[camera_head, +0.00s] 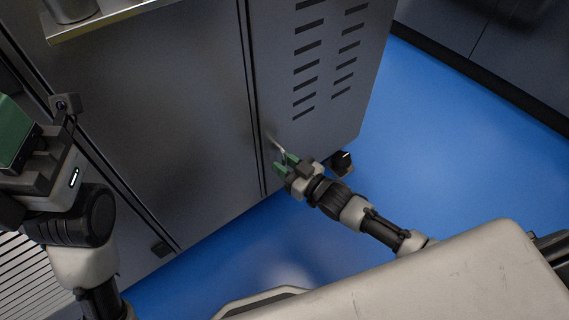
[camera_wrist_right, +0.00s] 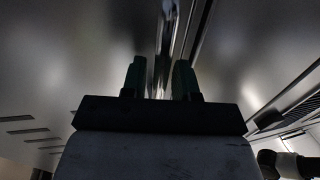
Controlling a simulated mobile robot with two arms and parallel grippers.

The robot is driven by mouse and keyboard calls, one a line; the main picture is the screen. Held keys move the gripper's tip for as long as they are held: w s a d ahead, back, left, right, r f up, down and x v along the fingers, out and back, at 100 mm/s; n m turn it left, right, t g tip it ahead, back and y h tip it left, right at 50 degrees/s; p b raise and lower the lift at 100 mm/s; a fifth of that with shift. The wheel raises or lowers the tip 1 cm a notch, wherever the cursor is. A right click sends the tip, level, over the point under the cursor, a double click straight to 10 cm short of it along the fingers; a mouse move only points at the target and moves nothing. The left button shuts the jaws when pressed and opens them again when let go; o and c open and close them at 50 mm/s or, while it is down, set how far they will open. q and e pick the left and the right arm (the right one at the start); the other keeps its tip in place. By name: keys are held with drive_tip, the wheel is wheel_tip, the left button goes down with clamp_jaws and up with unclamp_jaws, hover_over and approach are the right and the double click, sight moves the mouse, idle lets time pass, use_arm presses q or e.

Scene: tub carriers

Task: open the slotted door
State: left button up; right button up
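The slotted door (camera_head: 325,100) is a grey metal panel with two columns of dark slots, and it looks shut, flush with the cabinet front. A slim bright handle (camera_head: 275,143) sits low near its left edge. My right gripper (camera_head: 285,162) is at the lower end of this handle with its green fingers apart. In the right wrist view the two fingers (camera_wrist_right: 158,78) stand apart, with a bright bar running beyond and between them. Contact with the handle cannot be told. My left gripper (camera_head: 15,130) is at the left edge, its fingertips partly cut off.
A plain grey door (camera_head: 160,120) lies left of the slotted door across a dark seam. A metal shelf edge (camera_head: 105,18) juts out at top left. Blue floor (camera_head: 450,150) is free to the right, up to a dark cabinet (camera_head: 500,50). A black caster (camera_head: 342,160) shows under the cabinet.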

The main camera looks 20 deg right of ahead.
clamp_jaws()
drive_tip(key=shift+s, duration=0.1)
